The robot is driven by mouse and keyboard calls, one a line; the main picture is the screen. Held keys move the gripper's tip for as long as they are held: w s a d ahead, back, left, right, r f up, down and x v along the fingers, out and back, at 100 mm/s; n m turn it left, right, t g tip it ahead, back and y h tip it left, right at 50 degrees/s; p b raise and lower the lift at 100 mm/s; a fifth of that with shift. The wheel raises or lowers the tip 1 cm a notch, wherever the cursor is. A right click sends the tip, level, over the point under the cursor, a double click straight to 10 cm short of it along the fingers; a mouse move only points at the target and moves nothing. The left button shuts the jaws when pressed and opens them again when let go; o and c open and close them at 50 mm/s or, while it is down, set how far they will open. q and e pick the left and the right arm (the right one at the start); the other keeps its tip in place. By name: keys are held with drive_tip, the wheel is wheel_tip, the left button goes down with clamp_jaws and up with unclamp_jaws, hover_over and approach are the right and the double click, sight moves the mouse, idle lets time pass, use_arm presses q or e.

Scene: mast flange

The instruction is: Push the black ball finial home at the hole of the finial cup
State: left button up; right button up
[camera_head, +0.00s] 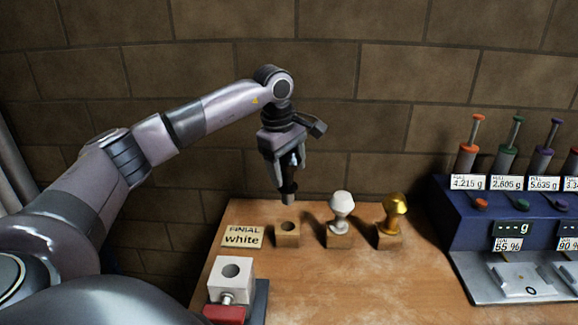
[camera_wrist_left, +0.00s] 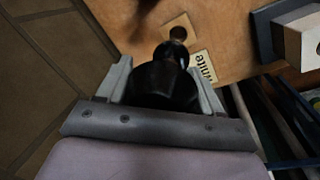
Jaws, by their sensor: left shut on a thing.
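My left gripper (camera_head: 290,165) is shut on the black ball finial (camera_head: 288,190), which points down. In the left wrist view the finial (camera_wrist_left: 164,85) sits between the two fingers of the left gripper (camera_wrist_left: 163,75), its narrower end outward. The finial hangs above a small wooden block with an empty round hole (camera_head: 287,238), apart from it; this block also shows in the left wrist view (camera_wrist_left: 180,22). A white block with a round dark hole (camera_head: 231,284), seemingly the finial cup, is at the bench's front left; its side shows in the left wrist view (camera_wrist_left: 302,42).
A white finial (camera_head: 341,207) and a gold finial (camera_head: 394,208) stand in wooden blocks to the right. A label reading "FINIAL white" (camera_head: 242,237) lies left. A blue dispenser unit (camera_head: 465,215) fills the right side. A brick wall stands behind; the bench's middle is clear.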

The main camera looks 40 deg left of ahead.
sight(288, 188)
use_arm(q)
drive_tip(key=shift+p, duration=0.35)
drive_tip(key=shift+f+b, duration=1.8)
drive_tip(key=shift+f, duration=1.1)
drive_tip(key=shift+p, duration=0.6)
drive_tip(key=shift+f+b, duration=1.6)
drive_tip(key=shift+f, duration=1)
drive_tip(key=o, duration=1.2)
